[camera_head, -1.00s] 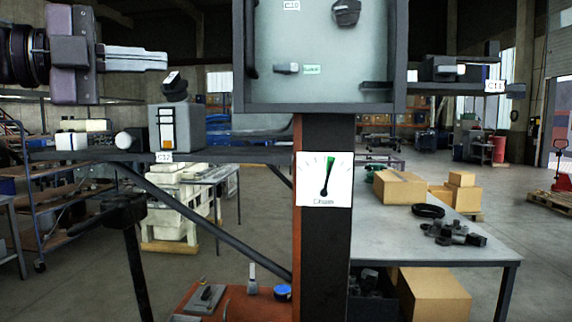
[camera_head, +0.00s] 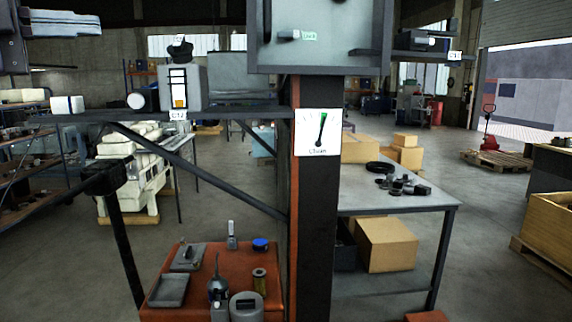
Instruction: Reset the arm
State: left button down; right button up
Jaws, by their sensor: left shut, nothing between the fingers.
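My left gripper (camera_head: 62,22) is at the top left corner of the view, shut and empty, its fingers pointing right. It hangs in the air above the left shelf (camera_head: 100,116) and touches nothing that I can see. On that shelf stand a grey box with an orange and white gauge (camera_head: 180,88), with a black knob on top, and a white-ended cylinder (camera_head: 138,100). A dark post (camera_head: 318,220) with a white dial card (camera_head: 318,132) stands in the middle, under a grey panel (camera_head: 325,20). My right gripper is not in view.
An orange-red cart (camera_head: 170,314) with tools, a can and a blue-lidded tin stands low in front. Behind the post is a grey table (camera_head: 400,203) with black parts; a cardboard box (camera_head: 386,244) sits beneath. A pallet jack (camera_head: 489,130) stands far right; open floor lies between.

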pick_arm(q)
jog(key=w+d+f+n+t+y, duration=0.2)
jog(key=w+f+n, duration=0.7)
jog(key=w+f, duration=1.85)
notch_tip(320, 180, down, 40)
jog(key=a+n+y+b, duration=0.1)
jog(key=n+y, duration=0.5)
jog(key=n, duration=0.2)
jog(key=s+f+n+g+y, duration=0.2)
jog(key=s+f+n+g, duration=0.1)
jog(key=s+f, duration=1.25)
jog(key=s+f+n+g+y, duration=0.25)
jog(key=s+f, duration=0.75)
jog(key=f, duration=1)
jog(key=s+d+f+g, duration=0.1)
jog(key=s+f, duration=0.4)
jog(key=s, duration=0.8)
jog(key=s+f+n+g+y, duration=0.1)
jog(key=s+f+g, duration=0.2)
jog(key=s, duration=1)
jog(key=s+d+f+n+g, duration=0.1)
jog(key=s+f+g, duration=0.2)
jog(key=s+f, duration=0.4)
jog(key=s, duration=0.6)
jog(key=shift+d+f+b, duration=0.2)
jog(key=shift+d+b, duration=0.1)
jog(key=shift+b, duration=0.05)
jog(key=shift+s+n+y, duration=0.1)
jog(key=shift+n+y, duration=0.15)
